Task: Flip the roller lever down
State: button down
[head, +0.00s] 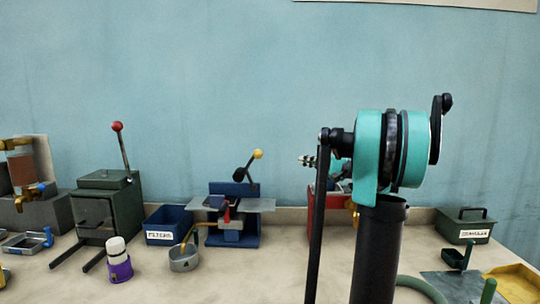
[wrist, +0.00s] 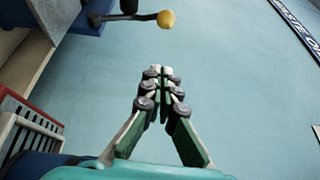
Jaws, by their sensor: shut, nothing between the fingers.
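A blue bench machine (head: 232,238) stands at the middle of the bench, with a metal plate across it. Its lever with a yellow ball knob (head: 258,154) rises from the top and tilts slightly. A black knob (head: 239,175) sits beside the lever. The wrist view shows the yellow knob (wrist: 166,19) at the top, with part of the blue machine (wrist: 85,18) at top left. My gripper (head: 304,160) is shut and empty, to the right of the yellow knob and near its height in the head view. In the wrist view my gripper (wrist: 160,72) is apart from the lever.
A green box with a red-knobbed lever (head: 117,127) stands left, beside a blue bin (head: 168,224). A purple-and-white bottle (head: 119,262) and a metal pot (head: 184,258) stand in front. A red object (head: 322,208) is partly behind my arm. A green caddy (head: 463,225) is at right.

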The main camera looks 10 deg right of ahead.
dwell(0.3)
jog(key=s+a+x, duration=0.1)
jog(key=s+x, duration=0.1)
jog(key=x, duration=1)
jog(key=shift+a, duration=0.7)
jog(key=shift+w+a+r, duration=0.1)
jog(key=shift+w+r, duration=0.05)
jog(key=w+a+f+n+g+h, duration=0.1)
jog(key=a+n+g+h, duration=0.1)
jog(key=a+h, duration=0.3)
jog(key=w+a+f+n+g+h, duration=0.1)
jog(key=a+h, duration=0.3)
jog(key=a, duration=0.8)
jog(key=shift+w+a+f+n+g+h, duration=0.15)
jog(key=shift+w+a+n+g+h, duration=0.35)
jog(key=shift+g, duration=0.4)
